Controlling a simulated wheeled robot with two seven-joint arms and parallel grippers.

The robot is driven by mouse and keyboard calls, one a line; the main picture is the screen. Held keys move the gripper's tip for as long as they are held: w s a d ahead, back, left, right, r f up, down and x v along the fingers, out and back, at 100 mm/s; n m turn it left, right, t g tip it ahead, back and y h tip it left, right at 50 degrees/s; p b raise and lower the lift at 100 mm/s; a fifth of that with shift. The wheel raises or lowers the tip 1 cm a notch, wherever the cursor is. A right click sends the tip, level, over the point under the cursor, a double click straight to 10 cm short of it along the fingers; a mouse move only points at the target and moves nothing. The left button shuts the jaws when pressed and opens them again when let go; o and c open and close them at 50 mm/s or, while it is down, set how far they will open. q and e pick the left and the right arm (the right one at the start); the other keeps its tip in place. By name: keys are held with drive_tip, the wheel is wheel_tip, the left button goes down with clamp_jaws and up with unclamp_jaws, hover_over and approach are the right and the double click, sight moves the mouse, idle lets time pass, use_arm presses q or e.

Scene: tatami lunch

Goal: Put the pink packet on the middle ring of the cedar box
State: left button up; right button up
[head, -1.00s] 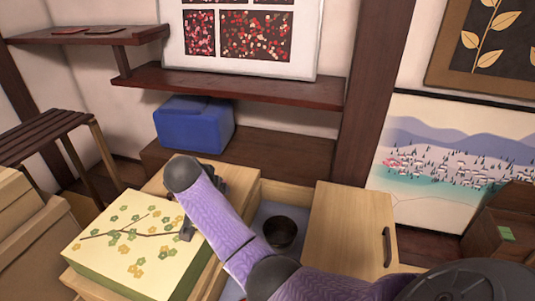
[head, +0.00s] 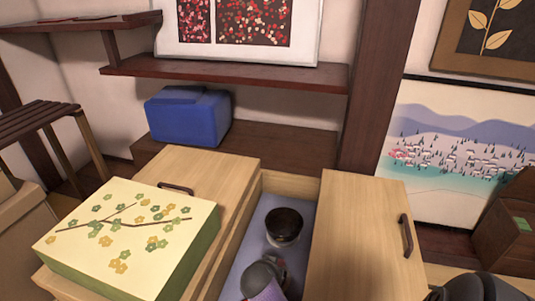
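The pink packet is not visible in the head view. A pale wooden box (head: 226,250) stands low in front of me, its middle open between two flat wooden panels; I cannot tell whether it is the cedar box, and no ring can be made out. My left gripper is out of view.
A green-sided box with a blossom-patterned lid (head: 130,233) rests at the left. The right panel (head: 362,235) has a dark handle. A blue box (head: 188,118) sits behind, under a dark shelf (head: 230,79). The blue-grey floor (head: 252,248) around the bowl is partly bare.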

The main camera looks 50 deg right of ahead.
drive_tip(key=shift+f, duration=0.9)
drive_tip(key=shift+r, duration=0.35)
drive_tip(key=shift+f, duration=0.3)
drive_tip(key=o, duration=1)
drive_tip(key=shift+o, duration=0.2)
drive_tip(key=shift+r, duration=0.15)
